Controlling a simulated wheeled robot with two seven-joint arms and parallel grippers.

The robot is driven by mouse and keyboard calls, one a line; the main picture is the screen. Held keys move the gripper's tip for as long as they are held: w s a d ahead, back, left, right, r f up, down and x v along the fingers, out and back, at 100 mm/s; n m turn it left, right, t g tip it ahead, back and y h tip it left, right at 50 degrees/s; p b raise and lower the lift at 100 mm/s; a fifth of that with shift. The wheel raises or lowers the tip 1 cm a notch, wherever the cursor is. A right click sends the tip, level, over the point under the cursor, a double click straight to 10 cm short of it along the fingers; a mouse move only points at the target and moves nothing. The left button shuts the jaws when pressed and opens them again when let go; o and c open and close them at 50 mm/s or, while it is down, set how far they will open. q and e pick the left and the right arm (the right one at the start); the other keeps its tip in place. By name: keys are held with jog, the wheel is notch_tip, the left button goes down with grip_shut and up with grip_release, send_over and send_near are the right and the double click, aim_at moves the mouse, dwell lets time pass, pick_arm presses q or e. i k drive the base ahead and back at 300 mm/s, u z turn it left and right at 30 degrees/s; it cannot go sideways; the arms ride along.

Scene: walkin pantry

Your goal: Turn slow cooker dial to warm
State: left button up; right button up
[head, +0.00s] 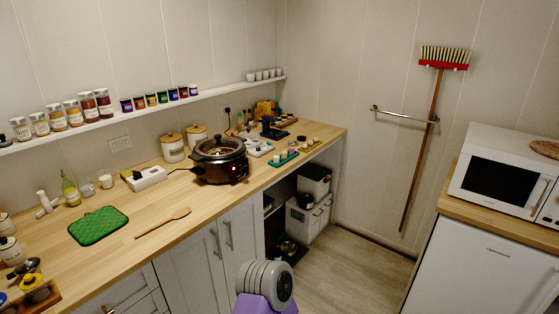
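The slow cooker (219,160) stands on the wooden counter, right of the middle of its length. It has a dark rounded body, a glass lid (218,147) and dark handles. Small red lights show on its front, which faces the room. The dial is too small to make out, so I cannot tell its setting. Neither of my grippers is in view. A grey rounded part with a purple piece at the bottom centre looks like part of my own arm, well short of the counter.
The counter (110,255) holds a green pot holder (98,226), a wooden spoon (163,222), a white power strip (145,178) and canisters (173,148). A green tray (283,159) lies right of the cooker. The floor (340,270) is clear. A microwave (505,180) stands at right.

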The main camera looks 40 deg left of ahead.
aim_at(242, 170)
jog(key=i, duration=2.45)
jog(key=u, duration=2.4)
